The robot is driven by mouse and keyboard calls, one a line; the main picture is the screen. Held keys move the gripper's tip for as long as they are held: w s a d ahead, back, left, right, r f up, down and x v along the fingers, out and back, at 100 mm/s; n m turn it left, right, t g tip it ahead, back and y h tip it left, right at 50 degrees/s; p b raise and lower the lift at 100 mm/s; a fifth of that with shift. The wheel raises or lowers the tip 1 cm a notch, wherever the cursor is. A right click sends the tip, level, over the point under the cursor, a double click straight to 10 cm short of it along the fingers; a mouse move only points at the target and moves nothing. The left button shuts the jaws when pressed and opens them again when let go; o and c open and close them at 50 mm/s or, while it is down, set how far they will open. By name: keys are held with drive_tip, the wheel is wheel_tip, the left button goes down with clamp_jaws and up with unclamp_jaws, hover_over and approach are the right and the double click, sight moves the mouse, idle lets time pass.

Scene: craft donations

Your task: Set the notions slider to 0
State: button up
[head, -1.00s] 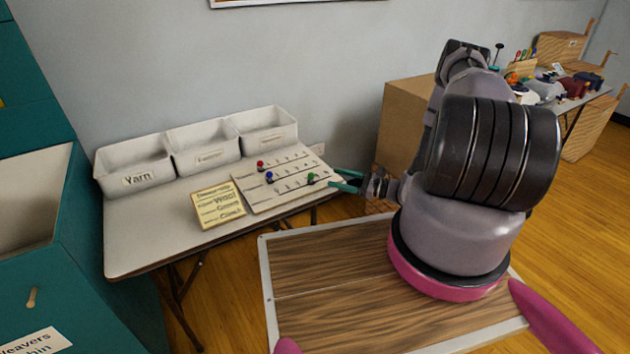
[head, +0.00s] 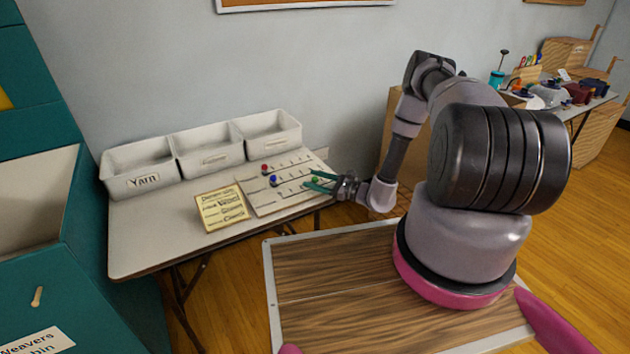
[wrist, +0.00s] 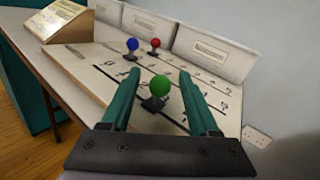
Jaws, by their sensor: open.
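The slider board (head: 290,188) lies on the table to the right of the yellow sign, with three knobs on numbered tracks. The red knob (head: 265,168) is on the back track, the blue knob (head: 273,180) on the middle one, and the green knob (head: 315,181) on the front one. My gripper (head: 316,182) is open at the board's right side. In the wrist view the green knob (wrist: 161,86) stands between the two teal fingers (wrist: 155,92), apart from both. The blue knob (wrist: 132,44) and red knob (wrist: 155,43) are beyond. I cannot read which track is notions.
Three white bins, the left one labelled Yarn (head: 143,181), stand behind the board. A yellow sign (head: 222,208) is to its left on the table (head: 150,250). A teal cabinet (head: 30,270) stands at left. A cardboard box (head: 392,125) is behind my arm.

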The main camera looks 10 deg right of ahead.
clamp_jaws()
idle(1.4)
